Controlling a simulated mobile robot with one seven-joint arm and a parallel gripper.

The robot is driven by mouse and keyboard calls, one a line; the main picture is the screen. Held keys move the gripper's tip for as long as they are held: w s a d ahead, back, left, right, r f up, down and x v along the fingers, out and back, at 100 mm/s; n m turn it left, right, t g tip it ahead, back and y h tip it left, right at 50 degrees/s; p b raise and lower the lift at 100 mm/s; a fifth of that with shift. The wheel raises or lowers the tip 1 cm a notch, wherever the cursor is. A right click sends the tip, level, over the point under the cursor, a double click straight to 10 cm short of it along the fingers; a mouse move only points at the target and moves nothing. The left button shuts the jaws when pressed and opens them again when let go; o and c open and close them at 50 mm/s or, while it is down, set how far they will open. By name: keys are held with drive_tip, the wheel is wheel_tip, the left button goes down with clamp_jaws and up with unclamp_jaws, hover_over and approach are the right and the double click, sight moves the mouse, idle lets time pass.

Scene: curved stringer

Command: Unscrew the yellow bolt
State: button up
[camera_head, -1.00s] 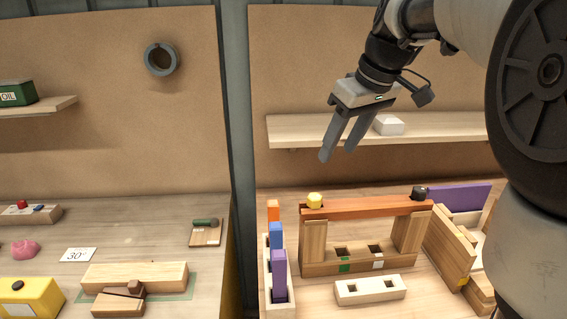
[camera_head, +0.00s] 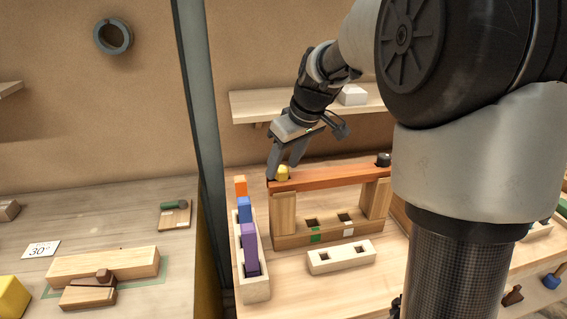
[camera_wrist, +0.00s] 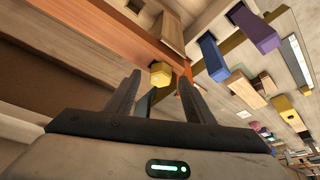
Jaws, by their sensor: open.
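The yellow bolt (camera_head: 283,172) sits on the left end of the orange-brown beam (camera_head: 330,175), which rests across two wooden uprights. My gripper (camera_head: 279,170) is at that end of the beam, pointing down, its fingers close to the bolt. In the wrist view the yellow bolt (camera_wrist: 160,73) shows between and just beyond the two open fingertips (camera_wrist: 160,82). Nothing is held. I cannot tell whether a finger touches the bolt. A black bolt (camera_head: 383,159) sits on the beam's right end.
A pale rack (camera_head: 262,284) with orange, blue and purple blocks stands left of the beam. A pale two-hole block (camera_head: 341,257) lies in front. A shelf (camera_head: 262,106) with a white box (camera_head: 353,95) is behind. A grey post (camera_head: 203,120) stands left.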

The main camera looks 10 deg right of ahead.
clamp_jaws()
drive_tip(key=shift+d+n, duration=0.1)
drive_tip(key=shift+n, duration=0.6)
drive_tip(key=n, duration=0.1)
drive_tip(key=n+g+y, duration=0.1)
drive_tip(key=n, duration=0.1)
drive_tip(key=shift+w+d+r+p, duration=0.1)
drive_tip(key=shift+w+r+p, duration=0.1)
drive_tip(key=shift+p, duration=0.2)
drive_tip(key=n+g+y+p, duration=0.1)
drive_tip(key=n, duration=0.1)
drive_tip(key=shift+w+n, duration=0.1)
drive_tip(key=shift+n, duration=0.7)
